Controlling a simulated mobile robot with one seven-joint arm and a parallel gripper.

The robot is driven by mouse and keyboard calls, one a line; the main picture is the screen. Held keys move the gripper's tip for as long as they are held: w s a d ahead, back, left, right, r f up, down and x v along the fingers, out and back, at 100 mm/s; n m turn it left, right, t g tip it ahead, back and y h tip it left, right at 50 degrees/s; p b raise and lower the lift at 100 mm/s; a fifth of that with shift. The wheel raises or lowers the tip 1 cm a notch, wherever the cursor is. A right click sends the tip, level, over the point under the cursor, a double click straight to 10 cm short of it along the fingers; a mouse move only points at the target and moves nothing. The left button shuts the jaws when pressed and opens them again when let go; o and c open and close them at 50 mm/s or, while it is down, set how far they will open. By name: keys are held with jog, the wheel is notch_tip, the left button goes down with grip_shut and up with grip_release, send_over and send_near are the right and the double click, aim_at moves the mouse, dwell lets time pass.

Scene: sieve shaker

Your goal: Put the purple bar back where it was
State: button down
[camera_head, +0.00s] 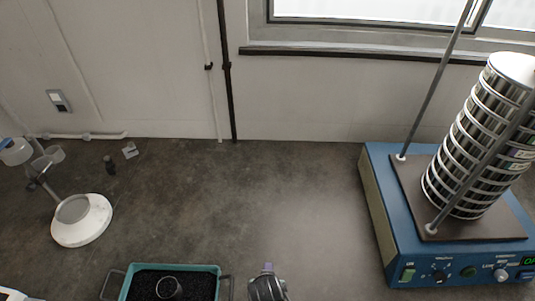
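My gripper (267,284) shows only in part at the bottom edge, right of the teal tray. Two grey rods (437,85) rise beside the stack. No purple bar shows across the visible part of the rods; their upper ends are cut off.
A teal tray (205,268) of dark granules holds a small clear cup (169,287) at the bottom. The middle counter (250,205) is clear up to the wall.

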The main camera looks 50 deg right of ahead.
jog(key=shift+f, duration=0.15)
jog(key=c, duration=0.6)
grip_release()
jog(key=shift+r, duration=0.25)
jog(key=v, duration=1.2)
jog(key=shift+p, duration=0.35)
jog(key=shift+f, duration=0.1)
